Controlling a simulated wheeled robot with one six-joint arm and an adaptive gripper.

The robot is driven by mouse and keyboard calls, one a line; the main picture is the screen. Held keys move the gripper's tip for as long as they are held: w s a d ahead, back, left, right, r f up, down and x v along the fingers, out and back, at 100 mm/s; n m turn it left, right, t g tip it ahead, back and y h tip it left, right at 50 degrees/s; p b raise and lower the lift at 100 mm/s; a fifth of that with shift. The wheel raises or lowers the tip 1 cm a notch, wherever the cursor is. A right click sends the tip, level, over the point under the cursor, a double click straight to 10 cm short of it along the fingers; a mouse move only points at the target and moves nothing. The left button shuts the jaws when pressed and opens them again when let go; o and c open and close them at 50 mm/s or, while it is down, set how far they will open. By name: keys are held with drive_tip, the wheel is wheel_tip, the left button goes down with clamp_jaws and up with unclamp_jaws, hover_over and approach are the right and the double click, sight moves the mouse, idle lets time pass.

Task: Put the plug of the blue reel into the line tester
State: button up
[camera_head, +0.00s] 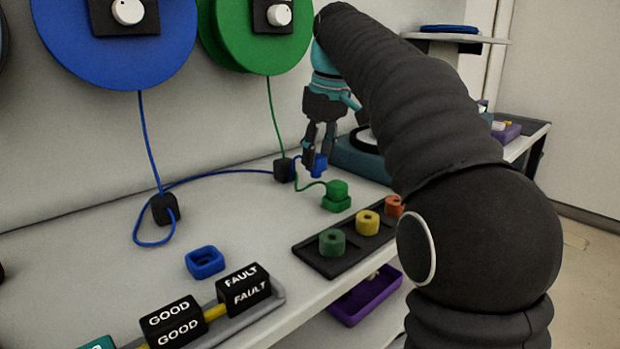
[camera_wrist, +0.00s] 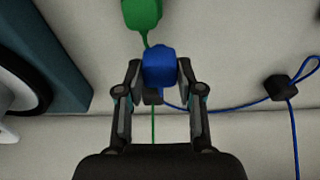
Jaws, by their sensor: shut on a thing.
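My gripper (camera_head: 317,158) is shut on the blue plug (camera_head: 320,168) and holds it above the bench, beside the green plug. The wrist view shows the blue plug (camera_wrist: 160,66) between the two fingers of my gripper (camera_wrist: 160,75). The blue reel (camera_head: 115,45) hangs on the wall at the upper left. Its cord (camera_head: 220,172) runs through a black block (camera_head: 165,208) to the plug. A teal box with a round dial, seemingly the line tester (camera_head: 350,158), stands behind my arm, partly hidden. It also shows at the left of the wrist view (camera_wrist: 62,60); its socket cannot be made out.
The green plug (camera_head: 337,187) sits in a green holder, its cord passing a black block (camera_head: 284,169) close to my gripper. An empty blue holder (camera_head: 204,262), GOOD and FAULT blocks (camera_head: 243,289) and a dark tray (camera_head: 312,258) of colored rings lie nearer the front edge.

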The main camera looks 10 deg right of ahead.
sight(308, 169)
drive_tip(key=shift+w+a+f, duration=0.25)
drive_tip(key=shift+a+f, duration=0.15)
drive_tip(key=shift+a, duration=0.1)
drive_tip(key=shift+w+a+f, duration=0.25)
drive_tip(key=shift+a+f, duration=0.1)
drive_tip(key=shift+a, duration=0.15)
drive_tip(key=shift+s+d+b+x, duration=0.15)
drive_tip(key=shift+b+x, duration=0.2)
drive_tip(key=shift+x, duration=0.6)
drive_tip(key=shift+s+d+b+x, duration=0.1)
drive_tip(key=shift+s+b+x, duration=0.2)
drive_tip(key=shift+x, duration=0.65)
drive_tip(key=shift+w+f, duration=0.1)
drive_tip(key=shift+f, duration=0.05)
drive_tip(key=shift+f, duration=0.15)
drive_tip(key=o, duration=1)
drive_tip(key=shift+c, duration=0.2)
